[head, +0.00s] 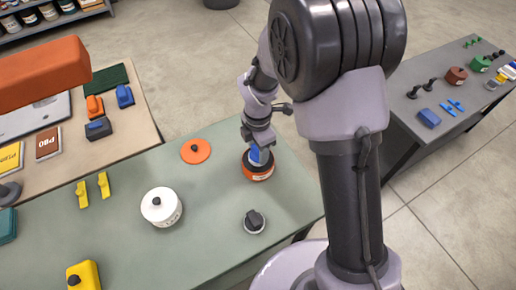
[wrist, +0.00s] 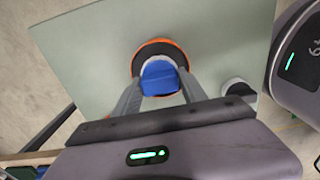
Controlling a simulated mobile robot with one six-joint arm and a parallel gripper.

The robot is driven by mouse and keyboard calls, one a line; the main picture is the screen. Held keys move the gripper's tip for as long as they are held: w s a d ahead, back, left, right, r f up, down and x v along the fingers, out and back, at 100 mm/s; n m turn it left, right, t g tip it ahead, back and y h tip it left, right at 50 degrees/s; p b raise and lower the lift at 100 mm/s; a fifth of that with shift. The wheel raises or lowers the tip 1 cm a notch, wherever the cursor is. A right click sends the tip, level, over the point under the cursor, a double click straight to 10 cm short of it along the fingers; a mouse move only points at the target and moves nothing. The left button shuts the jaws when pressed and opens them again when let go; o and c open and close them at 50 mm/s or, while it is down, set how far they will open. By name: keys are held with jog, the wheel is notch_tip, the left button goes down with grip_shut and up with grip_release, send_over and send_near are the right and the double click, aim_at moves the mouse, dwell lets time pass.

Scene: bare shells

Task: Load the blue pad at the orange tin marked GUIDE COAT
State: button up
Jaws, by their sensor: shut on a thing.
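The orange tin (head: 257,174) stands open on the green-grey table, with a dark inside; its label is too small to read. The blue pad (head: 259,155) is at the tin's mouth, between my fingers. In the wrist view the blue pad (wrist: 160,77) covers the near part of the opening, and the orange rim of the tin (wrist: 161,42) shows around it. My gripper (wrist: 160,88) is shut on the pad, one finger on each side. It points down over the tin in the head view (head: 258,146). I cannot tell whether the pad touches the tin's contents.
An orange lid (head: 195,151) lies left of the tin. A white tin (head: 161,207) and a small dark-knobbed pot (head: 254,221) stand nearby. Yellow pieces (head: 93,189) lie further left. A second table (head: 447,85) with tools stands at the right.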

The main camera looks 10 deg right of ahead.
jog(key=shift+s+f, duration=0.1)
jog(key=shift+f, duration=0.45)
dwell(1.4)
notch_tip(320, 180, up, 7)
jog(key=p, duration=0.6)
jog(key=shift+r, duration=0.1)
dwell(0.4)
